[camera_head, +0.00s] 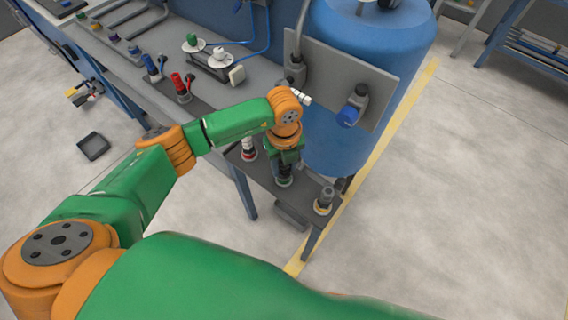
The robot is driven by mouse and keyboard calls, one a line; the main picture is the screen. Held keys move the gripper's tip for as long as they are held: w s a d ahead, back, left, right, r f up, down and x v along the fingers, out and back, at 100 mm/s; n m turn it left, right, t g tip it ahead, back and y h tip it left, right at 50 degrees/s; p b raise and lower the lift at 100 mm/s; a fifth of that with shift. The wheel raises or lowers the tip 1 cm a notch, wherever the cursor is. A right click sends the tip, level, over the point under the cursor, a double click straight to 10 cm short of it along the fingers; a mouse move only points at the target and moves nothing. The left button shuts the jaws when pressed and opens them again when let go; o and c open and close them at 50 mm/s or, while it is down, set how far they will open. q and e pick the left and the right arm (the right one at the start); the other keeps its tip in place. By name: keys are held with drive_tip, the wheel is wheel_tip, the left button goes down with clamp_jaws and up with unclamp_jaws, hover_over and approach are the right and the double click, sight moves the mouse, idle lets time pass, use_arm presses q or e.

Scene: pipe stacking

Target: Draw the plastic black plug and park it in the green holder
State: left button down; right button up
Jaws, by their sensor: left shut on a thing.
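My left gripper (284,166) points down at the front shelf of the bench and is shut on a dark piece, which looks like the black plug (284,172). The plug is mostly hidden by the fingers. It is right over or in a holder with a green ring (283,183); I cannot tell how deep it sits. Left of it stands a white and dark plug in a red-ringed holder (249,155). Right of it a dark grey plug (326,194) stands upright in a holder with a pale orange ring (322,209). My right gripper is out of view.
A big blue tank (365,40) stands close behind the shelf (302,190). A grey panel (320,70) carries a blue-capped fitting (349,114). Red and blue connectors (180,86) stand on the bench at left.

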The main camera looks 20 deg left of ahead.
use_arm(q)
drive_tip(key=shift+f+b, duration=0.3)
drive_tip(key=shift+f, duration=0.1)
drive_tip(key=shift+c, duration=1.8)
unclamp_jaws()
drive_tip(key=shift+r, duration=0.15)
